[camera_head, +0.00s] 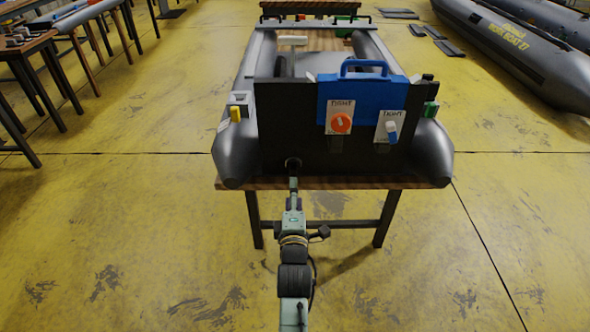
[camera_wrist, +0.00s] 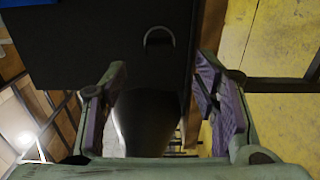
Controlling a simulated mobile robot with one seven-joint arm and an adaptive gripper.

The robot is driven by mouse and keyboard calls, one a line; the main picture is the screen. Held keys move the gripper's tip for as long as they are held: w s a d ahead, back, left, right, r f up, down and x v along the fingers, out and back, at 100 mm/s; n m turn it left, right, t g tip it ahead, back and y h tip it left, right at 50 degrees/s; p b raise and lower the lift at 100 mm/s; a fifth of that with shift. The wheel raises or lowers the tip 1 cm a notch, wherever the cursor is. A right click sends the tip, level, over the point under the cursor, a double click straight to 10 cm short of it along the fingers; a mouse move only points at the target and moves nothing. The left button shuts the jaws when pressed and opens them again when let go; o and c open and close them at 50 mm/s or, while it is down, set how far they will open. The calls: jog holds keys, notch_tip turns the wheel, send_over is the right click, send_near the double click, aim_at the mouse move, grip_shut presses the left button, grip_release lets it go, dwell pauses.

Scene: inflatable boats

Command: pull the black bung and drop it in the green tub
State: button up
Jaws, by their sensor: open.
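The black bung (camera_head: 293,163) sits low on the left part of the dark transom board (camera_head: 275,110) in the head view. In the wrist view a dark half-round ring, which looks like the bung (camera_wrist: 158,36), stands on the board above and between the fingers. My gripper (camera_wrist: 160,95) is open and empty, close to the board, with its purple-padded fingers apart. In the head view its tip is just below the bung, partly lost in the dark. A green item (camera_head: 431,109) is at the boat's right side and another (camera_head: 344,29) lies further back; I cannot tell which is the tub.
Grey boat tubes (camera_head: 233,155) flank the board on a wooden table. A yellow item (camera_head: 235,114) is at left.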

aim_at(293, 174)
jog(key=shift+w, duration=0.1)
jog(key=shift+w+b, duration=0.35)
jog(key=shift+w, duration=4.05)
jog(key=shift+c, duration=0.4)
grip_shut()
jog(key=shift+s+p, duration=0.35)
jog(key=shift+s, duration=2.65)
